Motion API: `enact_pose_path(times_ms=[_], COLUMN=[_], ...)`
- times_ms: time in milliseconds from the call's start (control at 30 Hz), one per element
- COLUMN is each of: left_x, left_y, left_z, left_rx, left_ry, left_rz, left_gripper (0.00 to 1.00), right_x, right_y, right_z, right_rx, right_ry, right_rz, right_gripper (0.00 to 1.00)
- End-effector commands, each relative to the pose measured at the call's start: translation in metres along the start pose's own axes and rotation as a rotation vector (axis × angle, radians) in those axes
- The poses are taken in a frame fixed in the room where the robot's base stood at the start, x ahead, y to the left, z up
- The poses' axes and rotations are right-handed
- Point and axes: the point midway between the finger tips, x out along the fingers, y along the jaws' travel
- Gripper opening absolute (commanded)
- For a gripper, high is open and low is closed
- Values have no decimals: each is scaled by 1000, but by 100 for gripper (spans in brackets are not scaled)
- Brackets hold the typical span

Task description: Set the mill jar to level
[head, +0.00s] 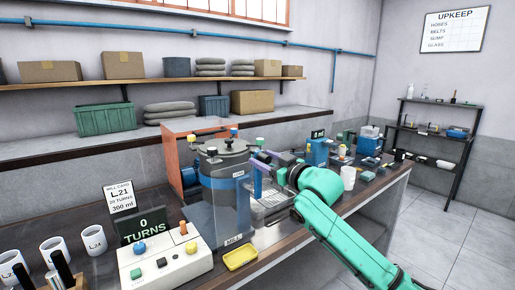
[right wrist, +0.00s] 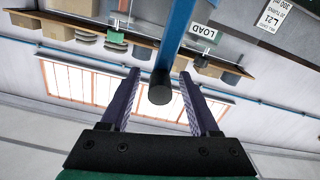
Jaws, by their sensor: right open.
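The mill jar (head: 225,205) is a grey, see-through cylinder with a blue band, a dark lid and a MILL label at its foot. It stands on the bench beside an orange frame (head: 172,150). My right gripper (head: 262,160) is at the jar's right side, near the blue band. In the right wrist view, its purple fingers (right wrist: 160,95) are open on either side of a black knob (right wrist: 160,87) at the end of a blue bar (right wrist: 177,35). The knob appears clear of both fingers. My left gripper is not in view.
A control box (head: 165,258) with coloured buttons and a display (head: 145,226) reading 0 TURNS stands in front of the jar. A yellow tray (head: 241,258) lies nearby. White cups (head: 93,241) stand at the left. Several small items crowd the bench to the right.

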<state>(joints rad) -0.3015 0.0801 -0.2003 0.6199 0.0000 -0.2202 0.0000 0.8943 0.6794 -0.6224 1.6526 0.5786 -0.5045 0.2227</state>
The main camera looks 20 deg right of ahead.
Motion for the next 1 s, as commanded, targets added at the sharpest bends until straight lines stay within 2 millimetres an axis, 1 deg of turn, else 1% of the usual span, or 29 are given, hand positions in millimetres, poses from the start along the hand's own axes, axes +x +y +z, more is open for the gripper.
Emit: enact_pose_path(times_ms=[33,100,200,467,567,600,633,1000], left_x=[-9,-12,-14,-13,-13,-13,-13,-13], left_y=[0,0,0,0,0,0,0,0], left_z=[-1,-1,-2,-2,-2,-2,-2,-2], left_rx=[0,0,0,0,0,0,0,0], left_ry=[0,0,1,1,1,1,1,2], left_rz=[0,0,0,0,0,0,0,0], left_gripper=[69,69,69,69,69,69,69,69], right_x=[11,22,31,34,34,34,33,33], right_y=[0,0,0,-1,0,0,0,0], right_z=[-6,-4,-1,1,1,1,1,1], right_rx=[0,2,-1,-2,-1,-1,-1,-2], right_ry=[2,1,0,1,1,1,1,0], right_rz=[-1,0,0,0,0,0,0,1], right_gripper=[62,62,62,62,27,12,1,0])
